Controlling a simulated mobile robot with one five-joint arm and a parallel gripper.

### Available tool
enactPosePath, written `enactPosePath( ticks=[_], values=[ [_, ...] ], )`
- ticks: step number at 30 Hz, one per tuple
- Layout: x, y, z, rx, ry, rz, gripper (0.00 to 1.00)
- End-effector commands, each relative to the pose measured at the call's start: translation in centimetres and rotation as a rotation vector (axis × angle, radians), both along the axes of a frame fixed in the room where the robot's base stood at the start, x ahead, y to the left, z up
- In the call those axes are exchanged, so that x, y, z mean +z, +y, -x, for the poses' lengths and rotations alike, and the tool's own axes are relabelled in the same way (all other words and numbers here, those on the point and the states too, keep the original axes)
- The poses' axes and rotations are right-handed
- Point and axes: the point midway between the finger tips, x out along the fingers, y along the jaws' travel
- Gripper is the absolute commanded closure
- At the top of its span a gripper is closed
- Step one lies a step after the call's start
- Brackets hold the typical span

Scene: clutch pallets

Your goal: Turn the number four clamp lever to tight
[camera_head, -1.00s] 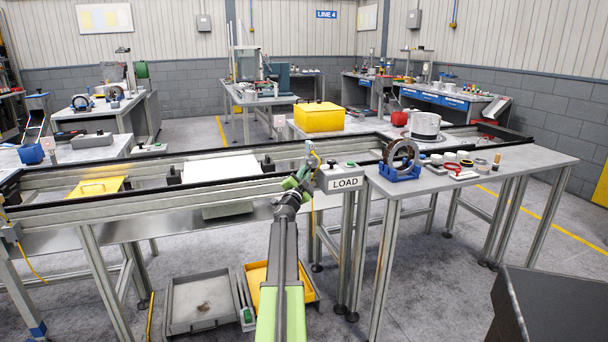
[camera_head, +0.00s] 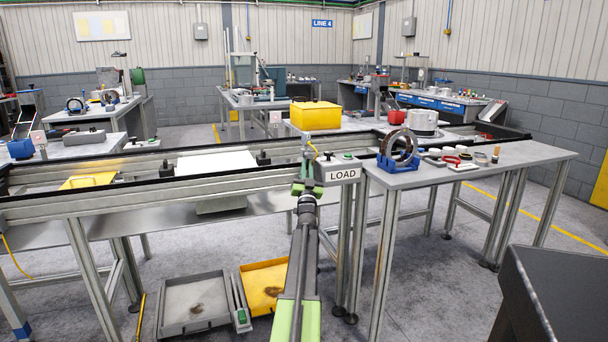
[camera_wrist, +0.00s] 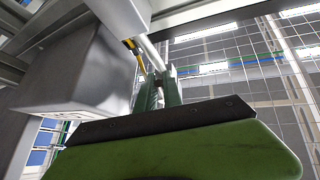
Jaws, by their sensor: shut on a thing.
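My gripper (camera_head: 307,178) is at the front rail of the conveyor, just left of the box marked LOAD (camera_head: 343,175). In the wrist view its two green fingers (camera_wrist: 162,92) point up and are shut on a thin grey part. That part is mostly hidden between them, and I cannot tell whether it is a clamp lever. A grey upright with a yellow cable (camera_wrist: 133,47) stands right behind the fingers. No number four and no tight mark can be read in either view.
A white plate (camera_head: 215,162) lies on the conveyor (camera_head: 120,206). A ring in a blue stand (camera_head: 398,150) and small parts are on the right bench (camera_head: 470,175). Grey (camera_head: 193,328) and yellow (camera_head: 266,287) trays lie low beneath. A dark block (camera_head: 560,300) is front right.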

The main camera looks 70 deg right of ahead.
Motion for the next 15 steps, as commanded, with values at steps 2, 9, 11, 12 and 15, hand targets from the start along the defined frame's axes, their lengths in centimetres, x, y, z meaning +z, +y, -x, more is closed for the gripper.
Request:
enactPosePath(
  ticks=[2, 9, 11, 12, 15],
  values=[
    [-0.23, -0.38, 0.41, -0.003, 0.038, 0.032, 1.00],
    [-0.14, -0.65, 0.77, -0.002, 0.128, 0.109, 1.00],
    [-0.14, -0.70, 0.83, -0.002, 0.143, 0.120, 1.00],
    [-0.13, -0.72, 0.87, -0.002, 0.151, 0.126, 1.00],
    [-0.11, -0.72, 0.91, -0.001, 0.165, 0.139, 1.00]
  ],
)
